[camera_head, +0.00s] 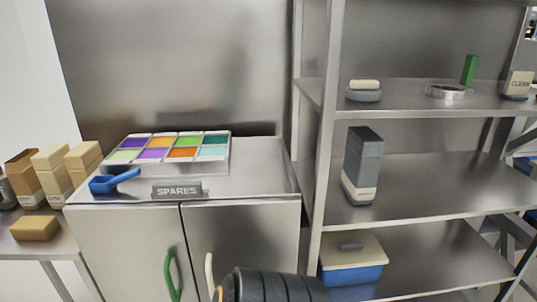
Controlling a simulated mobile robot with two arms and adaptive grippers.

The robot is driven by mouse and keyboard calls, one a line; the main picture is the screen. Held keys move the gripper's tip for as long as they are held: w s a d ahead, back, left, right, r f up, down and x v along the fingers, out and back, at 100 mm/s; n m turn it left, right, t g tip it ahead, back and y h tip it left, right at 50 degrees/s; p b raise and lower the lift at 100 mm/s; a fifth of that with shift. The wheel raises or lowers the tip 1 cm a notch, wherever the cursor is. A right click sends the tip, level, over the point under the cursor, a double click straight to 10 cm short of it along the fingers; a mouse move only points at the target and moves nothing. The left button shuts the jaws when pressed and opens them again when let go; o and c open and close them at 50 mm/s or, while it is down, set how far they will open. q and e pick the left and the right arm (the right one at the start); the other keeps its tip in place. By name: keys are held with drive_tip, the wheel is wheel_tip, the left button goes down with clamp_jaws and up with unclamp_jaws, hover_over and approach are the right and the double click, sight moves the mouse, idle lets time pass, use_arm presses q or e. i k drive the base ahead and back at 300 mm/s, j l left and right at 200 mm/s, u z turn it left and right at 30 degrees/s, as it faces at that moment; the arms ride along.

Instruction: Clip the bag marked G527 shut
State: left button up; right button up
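Several tan and brown bag-like packages stand at the far left: a brown one (25,178), a pale one (50,174) and another pale one (83,160). They carry light labels too small to read, so I cannot tell whether one is marked G527. A blue object with a handle (115,181), like a scoop, lies on the cabinet's front left corner. I cannot make out a bag clip for certain. Neither of my grippers is in view.
A metal cabinet (240,182) bears a tray of coloured compartments (117,144) and a "SPARES" sign (177,190). A tan block (35,228) lies on the left table. The right shelves hold a grey container (363,160), a blue bin (350,274) and a "CLEAN" item (518,84).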

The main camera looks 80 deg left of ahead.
sight(22, 177)
drive_tip(key=k+u, duration=0.15)
drive_tip(key=u, duration=0.3)
drive_tip(key=k+u, duration=0.15)
drive_tip(key=u, duration=0.3)
drive_tip(key=k+j+u, duration=0.15)
drive_tip(key=u, duration=0.3)
